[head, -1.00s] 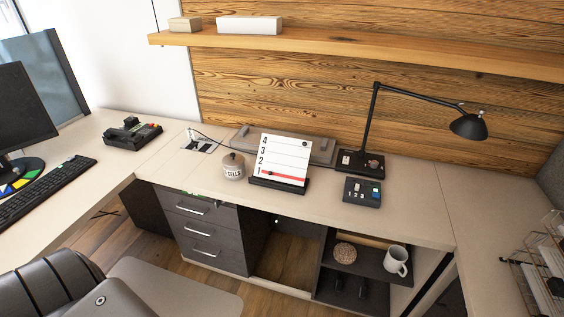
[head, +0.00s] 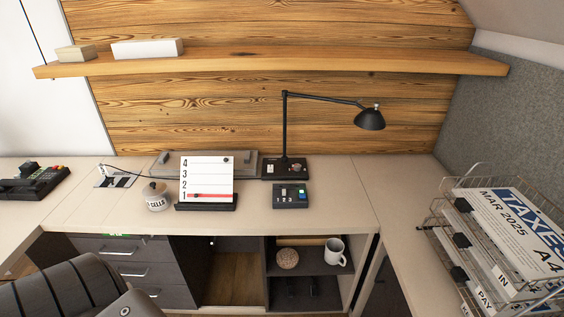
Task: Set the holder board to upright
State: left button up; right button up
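The holder board (head: 207,174) is a white panel with the numbers 1 to 4 down its left side and a red strip near its bottom. It stands in a dark base (head: 206,206) on the desk, showing its face to me. From this view I cannot tell exactly how far it leans back. A small dark knob sits at its upper right and another dark mark near the red strip. Neither of my grippers is in view.
A lidded jar (head: 157,197) stands left of the board, and a dark button box (head: 290,195) right of it. A black desk lamp (head: 285,135) rises behind. A wire tray rack (head: 490,240) fills the right. A chair (head: 70,290) is at front left.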

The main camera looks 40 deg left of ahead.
aim_at(199, 175)
jog(key=z, duration=1.05)
jog(key=k, duration=0.85)
jog(key=u, duration=1.05)
